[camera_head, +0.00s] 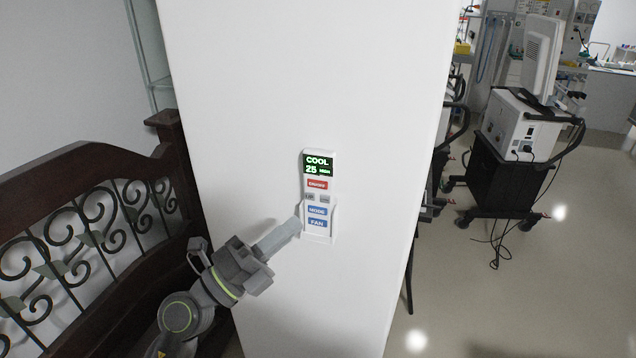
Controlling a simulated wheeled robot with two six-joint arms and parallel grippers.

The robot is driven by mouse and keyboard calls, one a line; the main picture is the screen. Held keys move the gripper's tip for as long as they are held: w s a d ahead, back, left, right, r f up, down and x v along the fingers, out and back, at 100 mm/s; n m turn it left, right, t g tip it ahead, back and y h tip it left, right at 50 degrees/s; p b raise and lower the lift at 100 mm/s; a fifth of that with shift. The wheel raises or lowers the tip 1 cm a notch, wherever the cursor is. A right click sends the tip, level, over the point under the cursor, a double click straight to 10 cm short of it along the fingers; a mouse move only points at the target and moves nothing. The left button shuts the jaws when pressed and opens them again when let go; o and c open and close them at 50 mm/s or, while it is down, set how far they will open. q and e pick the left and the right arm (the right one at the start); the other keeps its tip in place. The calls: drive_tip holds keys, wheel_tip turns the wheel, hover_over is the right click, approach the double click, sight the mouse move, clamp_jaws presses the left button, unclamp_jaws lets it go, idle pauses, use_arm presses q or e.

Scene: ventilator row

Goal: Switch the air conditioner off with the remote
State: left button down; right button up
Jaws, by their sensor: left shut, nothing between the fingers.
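The remote (329,170) is white and sits upright on a white pillar face. Its lit display (318,165) reads COOL and 25, with smaller text that looks like HIGH. Below are a red button (317,184), likely ON/OFF, two small grey buttons, and blue MODE (317,211) and FAN (317,223) buttons. The remote's lower part seems to sit in a white holder (320,238). My left gripper (296,225) is shut and empty, its tips by the remote's lower left edge, below the red button. I cannot tell if they touch. My right gripper is out of view. No air conditioner shows.
The white pillar (240,110) fills the middle. A dark wooden bench (90,165) with scrolled ironwork stands at the left, close to my left arm. Right of the pillar, a wheeled medical machine (520,125) stands with cables on the floor. The floor (500,310) at the lower right is clear.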

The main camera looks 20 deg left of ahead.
use_arm(q)
drive_tip(key=shift+w, duration=0.1)
drive_tip(key=b, duration=0.2)
approach(329, 178)
drive_tip(key=w+d+r, duration=0.1)
drive_tip(key=d+r, duration=0.1)
drive_tip(key=d, duration=0.1)
drive_tip(key=shift+w+a, duration=0.1)
drive_tip(key=shift+w, duration=0.5)
idle(0.8)
idle(0.7)
drive_tip(key=shift+w, duration=0.45)
